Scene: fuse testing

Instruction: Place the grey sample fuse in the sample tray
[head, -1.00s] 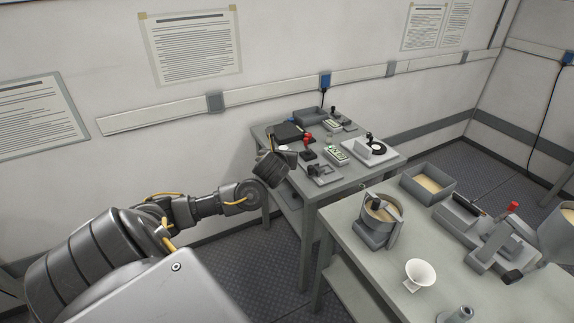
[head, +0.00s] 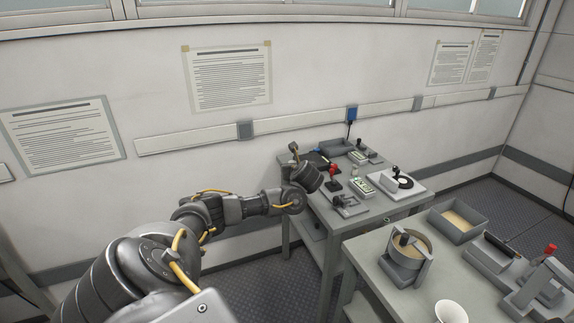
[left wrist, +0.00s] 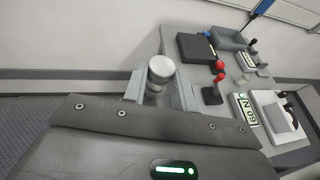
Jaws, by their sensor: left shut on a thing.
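My left gripper (left wrist: 160,92) is shut on a small grey cylinder with a pale round cap, which I take to be the grey sample fuse (left wrist: 161,70). In the head view my left gripper (head: 294,150) is at the left back edge of the small far table, above its top. The fuse is hard to make out there. A grey open tray (head: 336,148) stands at the back of that table and also shows in the left wrist view (left wrist: 228,39); I cannot tell for sure that it is the sample tray. My right gripper is not in view.
The far table (head: 387,211) holds a dark flat case (left wrist: 194,47), a red-knobbed lever (left wrist: 211,93), number displays (left wrist: 243,108) and a white dial device (head: 397,181). The nearer table has a sand-filled box (head: 457,222), a round pot on a stand (head: 408,255) and a white funnel (head: 451,312).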

